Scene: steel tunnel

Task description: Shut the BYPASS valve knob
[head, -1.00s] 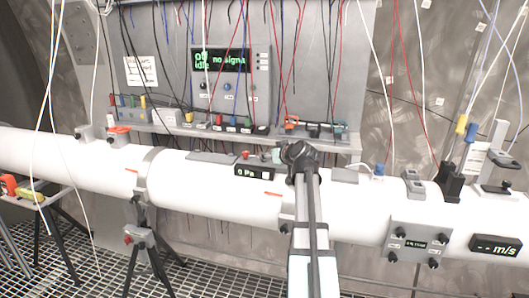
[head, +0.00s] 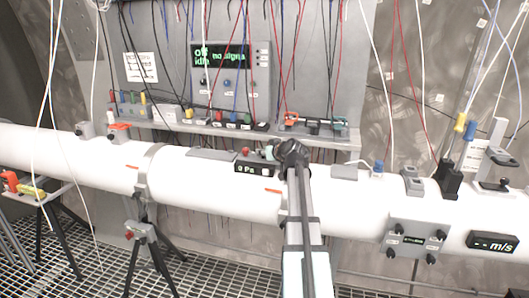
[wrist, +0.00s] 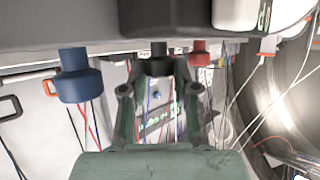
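In the wrist view, which looks upside down, a black knob (wrist: 158,60) sits between the two fingers of my gripper (wrist: 158,80). Gaps show between knob and fingers, so the gripper looks open around it. A blue knob (wrist: 78,76) is left of it and a red knob (wrist: 199,52) right of it. In the head view my wrist is over the white pipe's top. The red knob (head: 245,152) and the blue knob (head: 377,167) show on either side of it. The black knob is hidden there. No BYPASS label is readable.
The white pipe (head: 200,180) crosses the scene, with a "0 Pa" display (head: 253,169) on its front. Behind are a shelf (head: 170,127) with coloured parts, a control panel (head: 228,78) and many hanging wires. A plate with several black knobs (head: 418,242) is at right.

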